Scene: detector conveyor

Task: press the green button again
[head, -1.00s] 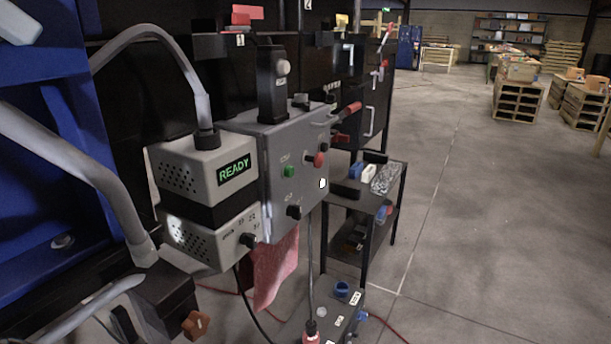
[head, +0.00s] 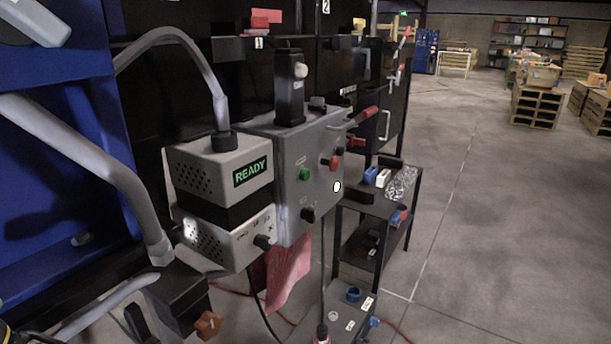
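The green button (head: 305,174) sits on the front of a grey control box (head: 290,150), left of a red knob (head: 329,163) and above a black knob (head: 308,214). Nothing covers the green button. Left of the box is a light grey detector unit (head: 215,165) with a green lit display (head: 252,172) reading READY. My gripper is not clearly in view, and nothing is seen touching the button.
A blue frame (head: 60,150) with grey tubes fills the left side. A pink cloth (head: 288,268) hangs below the control box. A black shelf cart (head: 375,215) holding small items stands to its right. The floor (head: 480,230) on the right is open.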

